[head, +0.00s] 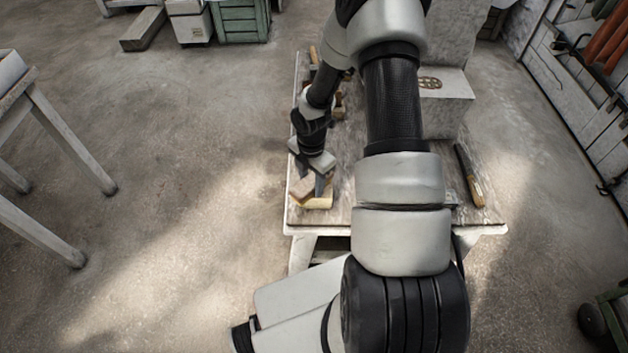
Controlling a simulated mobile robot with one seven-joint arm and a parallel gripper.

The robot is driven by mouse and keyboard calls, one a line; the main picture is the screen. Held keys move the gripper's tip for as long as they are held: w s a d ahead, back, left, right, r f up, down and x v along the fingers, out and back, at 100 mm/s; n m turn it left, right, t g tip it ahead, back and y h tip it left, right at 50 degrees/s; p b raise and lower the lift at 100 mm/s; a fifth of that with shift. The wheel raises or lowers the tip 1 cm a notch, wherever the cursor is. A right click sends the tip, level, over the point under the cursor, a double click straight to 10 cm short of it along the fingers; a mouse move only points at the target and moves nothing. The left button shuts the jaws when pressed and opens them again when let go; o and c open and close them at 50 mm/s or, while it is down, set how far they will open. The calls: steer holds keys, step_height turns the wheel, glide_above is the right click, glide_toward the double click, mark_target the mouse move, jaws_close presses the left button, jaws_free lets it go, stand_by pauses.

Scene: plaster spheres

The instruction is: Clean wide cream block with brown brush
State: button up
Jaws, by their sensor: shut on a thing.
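My gripper (318,186) is low over the near left corner of the worktable (342,215), pointing down. It is shut on a small brown piece, which looks like the brown brush (302,189). A pale cream-yellow piece, which looks like the wide cream block (319,203), lies right under it on the table. The brush seems to touch the block's top, but the fingers hide part of the contact. Both are small in this view, so their full outlines cannot be told.
A large grey block (445,100) with a round brown ornament stands on the table's far right. A dark tool with a wooden handle (469,177) lies at the right edge. Small wooden items (339,105) lie behind my gripper. My arm hides the table's middle.

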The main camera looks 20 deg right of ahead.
steer(key=shift+d, duration=0.1)
steer(key=shift+w+d+p, duration=0.2)
steer(key=shift+w+d, duration=0.1)
steer(key=shift+d, duration=0.35)
steer(key=shift+w+d+p, duration=0.15)
steer(key=shift+w+d, duration=0.1)
steer(key=shift+d, duration=0.35)
steer(key=shift+w+d+p, duration=0.2)
steer(key=shift+w+d, duration=0.1)
steer(key=shift+d, duration=0.35)
steer(key=shift+s+a, duration=0.3)
steer(key=shift+a, duration=0.35)
steer(key=shift+s+a, duration=0.25)
steer(key=shift+a, duration=0.45)
steer(key=shift+s+a, duration=0.3)
steer(key=shift+a, duration=0.35)
steer(key=shift+r, duration=0.1)
steer(key=shift+w+d+r+p, duration=0.2)
steer(key=shift+d+r+p, duration=0.15)
steer(key=shift+d, duration=0.15)
steer(key=shift+w+d+r+p, duration=0.2)
steer(key=shift+d+r+p, duration=0.15)
steer(key=shift+d, duration=0.1)
steer(key=shift+d, duration=0.1)
